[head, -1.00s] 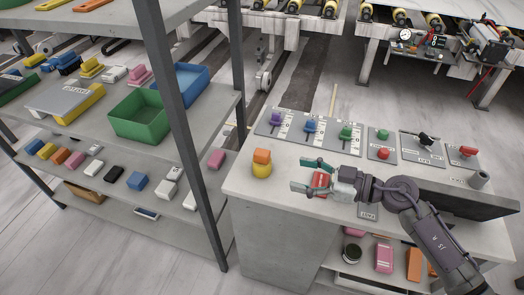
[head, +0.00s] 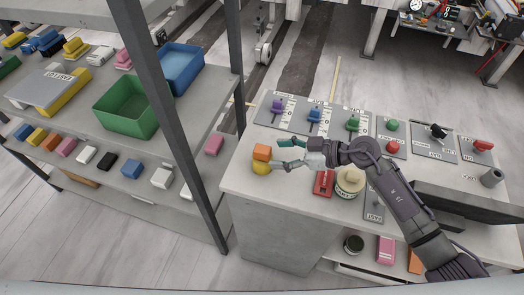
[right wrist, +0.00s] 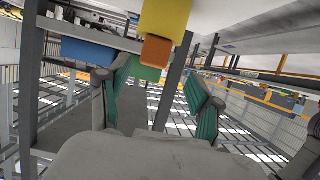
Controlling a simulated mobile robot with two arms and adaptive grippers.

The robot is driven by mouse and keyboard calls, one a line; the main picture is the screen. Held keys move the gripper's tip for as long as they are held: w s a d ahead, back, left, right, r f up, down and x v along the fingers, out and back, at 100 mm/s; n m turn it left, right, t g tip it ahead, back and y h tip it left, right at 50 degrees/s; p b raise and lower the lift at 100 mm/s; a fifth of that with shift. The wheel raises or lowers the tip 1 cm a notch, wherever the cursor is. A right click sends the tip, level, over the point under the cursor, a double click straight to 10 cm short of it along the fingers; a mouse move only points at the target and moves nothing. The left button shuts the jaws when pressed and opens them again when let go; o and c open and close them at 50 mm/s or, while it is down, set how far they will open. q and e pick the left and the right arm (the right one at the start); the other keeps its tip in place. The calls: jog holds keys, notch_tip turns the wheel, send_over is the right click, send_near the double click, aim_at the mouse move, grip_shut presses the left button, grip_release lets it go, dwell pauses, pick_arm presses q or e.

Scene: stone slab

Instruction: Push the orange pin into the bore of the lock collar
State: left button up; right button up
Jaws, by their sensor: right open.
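The orange pin (head: 262,152) is a blocky orange piece standing up out of the top of the rounded yellow lock collar (head: 261,168), at the left end of the counter. The bore is hidden. My right gripper (head: 280,153) is open, its teal-tipped fingers just right of the pin and collar and pointing left at them. In the right wrist view the pin (right wrist: 155,52) and collar (right wrist: 165,18) appear upside down, beyond and between the open fingers (right wrist: 163,105). Nothing is held. I cannot tell if a finger touches the pin. My left gripper is not in view.
A red item (head: 323,183) and a cream jar (head: 350,181) stand close below my right arm. A panel with purple, blue and green handles (head: 314,118) lies behind. A shelf post (head: 240,120) rises left of the counter (head: 240,187).

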aim_at(271, 151)
jog(key=shift+w+a+f, duration=0.15)
jog(key=shift+a, duration=0.2)
jog(key=shift+w+a+f, duration=0.1)
jog(key=shift+a, duration=0.05)
jog(key=x, duration=0.2)
jog(key=p+x, duration=0.1)
jog(key=x, duration=0.1)
jog(key=shift+w+f, duration=0.1)
jog(key=shift+w, duration=0.25)
jog(key=shift+w+a+f, duration=0.1)
jog(key=shift+a+f, duration=0.05)
jog(key=shift+a, duration=0.15)
jog(key=shift+c, duration=0.3)
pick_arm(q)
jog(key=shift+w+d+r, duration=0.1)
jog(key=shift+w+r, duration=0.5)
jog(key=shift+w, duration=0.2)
pick_arm(e)
grip_shut()
